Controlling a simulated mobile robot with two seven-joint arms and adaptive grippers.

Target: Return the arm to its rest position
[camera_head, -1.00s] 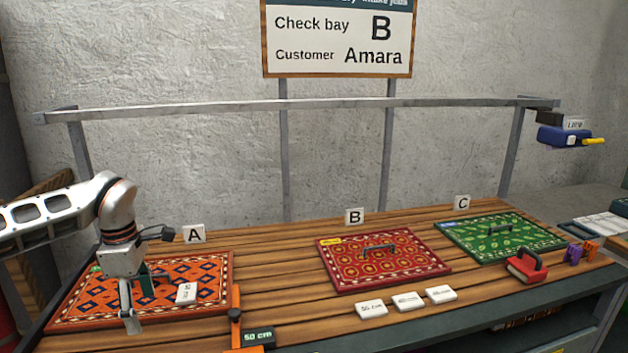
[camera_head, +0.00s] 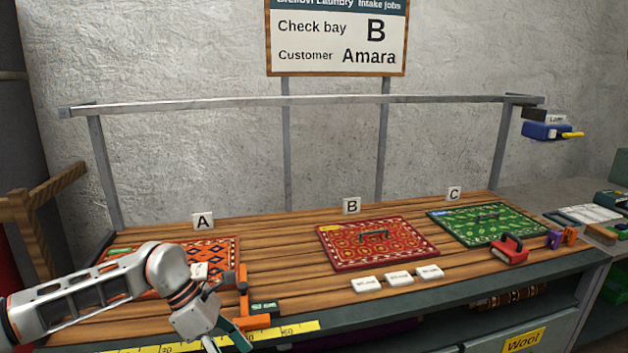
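My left arm comes in from the lower left. Its gripper (camera_head: 228,342) is low at the bench's front edge, beside the orange slide gauge (camera_head: 243,292) and the yellow ruler strip (camera_head: 290,330). The fingers point down and are partly cut off by the picture's bottom edge, so I cannot tell their opening. My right gripper is out of view.
A red rug (camera_head: 345,255) lies in bay B and a green rug (camera_head: 455,228) in bay C. Three white blocks (camera_head: 399,278) lie in front of B. A red handled block (camera_head: 509,250) stands at the right. A metal rail (camera_head: 300,101) runs behind the bench.

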